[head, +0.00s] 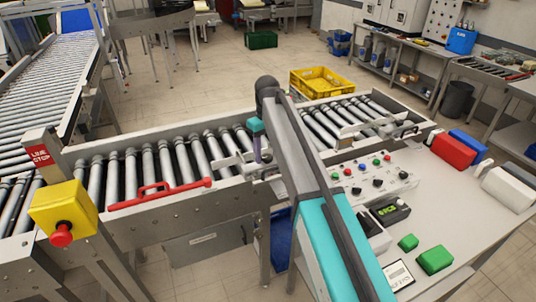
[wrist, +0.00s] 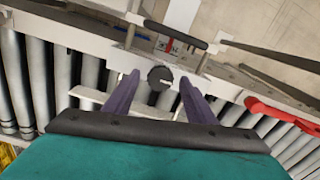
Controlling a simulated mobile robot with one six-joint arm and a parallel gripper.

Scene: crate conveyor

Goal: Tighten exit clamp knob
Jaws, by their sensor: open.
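The black round clamp knob (wrist: 160,78) shows in the wrist view, with a small pale mark on its face. It sits on a metal bracket at the conveyor's side rail. My gripper (wrist: 160,84) is open, with one purple finger on each side of the knob and a visible gap on both sides. I cannot tell how deep the fingertips are relative to the knob. In the head view my gripper (head: 257,150) is over the rail beside the roller conveyor (head: 150,170), and my arm hides much of the spot; the knob cannot be made out there.
A dark bar handle (wrist: 175,33) lies just beyond the knob. A red handled bar (head: 160,194) lies along the conveyor's near side. A control panel (head: 375,180) and a white table (head: 460,225) with boxes stand right. A yellow crate (head: 322,82) is behind the conveyor.

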